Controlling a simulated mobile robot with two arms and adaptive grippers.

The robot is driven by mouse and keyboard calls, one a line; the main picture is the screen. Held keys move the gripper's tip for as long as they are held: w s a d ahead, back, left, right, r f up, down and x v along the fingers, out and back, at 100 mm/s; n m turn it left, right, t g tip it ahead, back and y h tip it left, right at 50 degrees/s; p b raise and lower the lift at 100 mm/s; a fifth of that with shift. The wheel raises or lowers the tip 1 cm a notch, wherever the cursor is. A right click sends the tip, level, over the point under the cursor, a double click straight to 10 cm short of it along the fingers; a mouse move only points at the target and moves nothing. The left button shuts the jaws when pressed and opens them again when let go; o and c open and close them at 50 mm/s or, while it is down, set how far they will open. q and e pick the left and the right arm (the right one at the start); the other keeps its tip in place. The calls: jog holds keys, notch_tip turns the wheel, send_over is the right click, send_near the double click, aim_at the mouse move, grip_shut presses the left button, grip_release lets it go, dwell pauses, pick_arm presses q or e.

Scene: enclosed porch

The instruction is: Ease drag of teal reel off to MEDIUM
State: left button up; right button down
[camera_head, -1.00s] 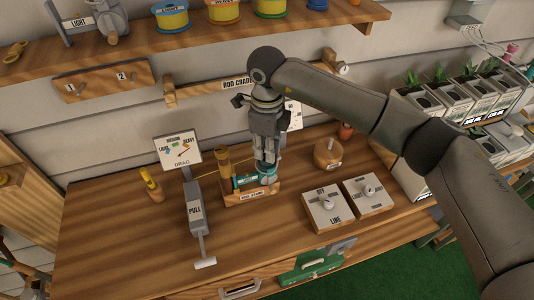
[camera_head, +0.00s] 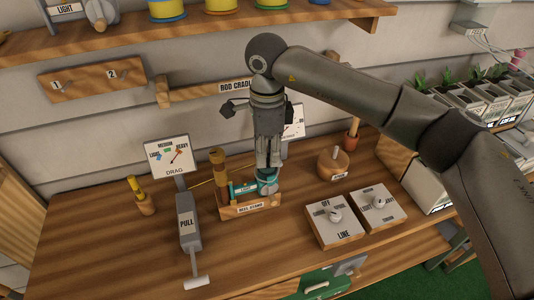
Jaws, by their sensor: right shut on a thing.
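The teal reel (camera_head: 243,188) sits in the wooden reel clamp (camera_head: 249,209) on the workbench. My right gripper (camera_head: 268,168) points down from above and is shut on the teal reel's right end, on or by its round drag part; the fingers partly hide it. The drag gauge (camera_head: 168,155) stands to the left on a grey post, marked LIGHT, MEDIUM and HEAVY. Its red needle appears to lean toward the HEAVY side. The grey pull scale (camera_head: 187,222) with a T-handle lies below the gauge. My left gripper is not in view.
Two switch boxes (camera_head: 334,220), one marked LINE, stand right of the clamp. A round wooden pot (camera_head: 333,164) is behind them. A small yellow-tipped tool (camera_head: 139,194) stands at left. A shelf with spools (camera_head: 222,5) runs above. The bench front is mostly clear.

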jog(key=c, duration=1.3)
grip_release()
jog(key=shift+o, duration=0.2)
jog(key=shift+r, duration=0.15)
notch_tip(320, 180, up, 12)
